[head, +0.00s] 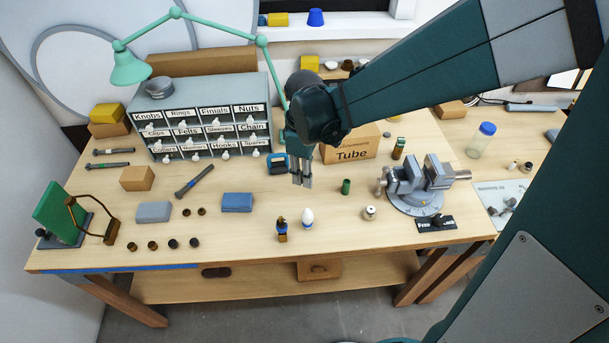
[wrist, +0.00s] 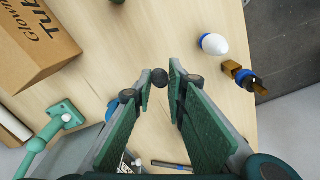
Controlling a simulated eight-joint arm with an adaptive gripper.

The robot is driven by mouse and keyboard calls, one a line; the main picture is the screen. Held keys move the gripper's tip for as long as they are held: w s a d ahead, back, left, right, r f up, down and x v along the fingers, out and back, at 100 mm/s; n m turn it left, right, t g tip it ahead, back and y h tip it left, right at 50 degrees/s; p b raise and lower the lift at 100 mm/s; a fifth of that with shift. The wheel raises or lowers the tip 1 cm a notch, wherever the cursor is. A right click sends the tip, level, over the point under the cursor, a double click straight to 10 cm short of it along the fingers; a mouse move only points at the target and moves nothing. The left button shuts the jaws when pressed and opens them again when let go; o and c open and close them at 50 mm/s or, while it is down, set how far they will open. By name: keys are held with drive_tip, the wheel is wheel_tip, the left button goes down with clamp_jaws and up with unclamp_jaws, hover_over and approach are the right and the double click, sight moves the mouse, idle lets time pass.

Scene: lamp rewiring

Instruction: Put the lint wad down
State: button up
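The lint wad (wrist: 159,77) is a small dark round ball between my fingertips in the wrist view. My gripper (wrist: 161,76) is shut on it, with one finger on each side. In the head view my gripper (head: 301,184) points down over the middle of the workbench (head: 240,260). The wad cannot be made out there, and the height of the fingertips above the wood is hard to tell.
A white bulb (head: 307,217) and a brass-and-blue socket (head: 281,229) stand in front of my gripper. A green cylinder (head: 346,187) and a vise (head: 418,180) are to the right. The Tube box (head: 351,146) is behind.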

drive_tip(key=shift+w, duration=0.1)
idle(0.3)
drive_tip(key=w+d+r+p, duration=0.2)
drive_tip(key=w+d+r, duration=0.5)
drive_tip(key=w, duration=0.4)
wheel_tip(320, 180, up, 5)
drive_tip(key=n+p, duration=0.1)
drive_tip(key=p, duration=0.1)
hover_over(349, 142)
drive_tip(key=w+d, duration=0.1)
drive_tip(key=w, duration=0.4)
drive_tip(key=shift+s+d+r, duration=0.1)
drive_tip(key=shift+d+r, duration=0.05)
drive_tip(key=shift+d, duration=0.05)
drive_tip(key=shift+f, duration=2.95)
drive_tip(key=shift+c, duration=0.2)
drive_tip(key=shift+f, duration=2.05)
drive_tip(key=shift+f, duration=0.15)
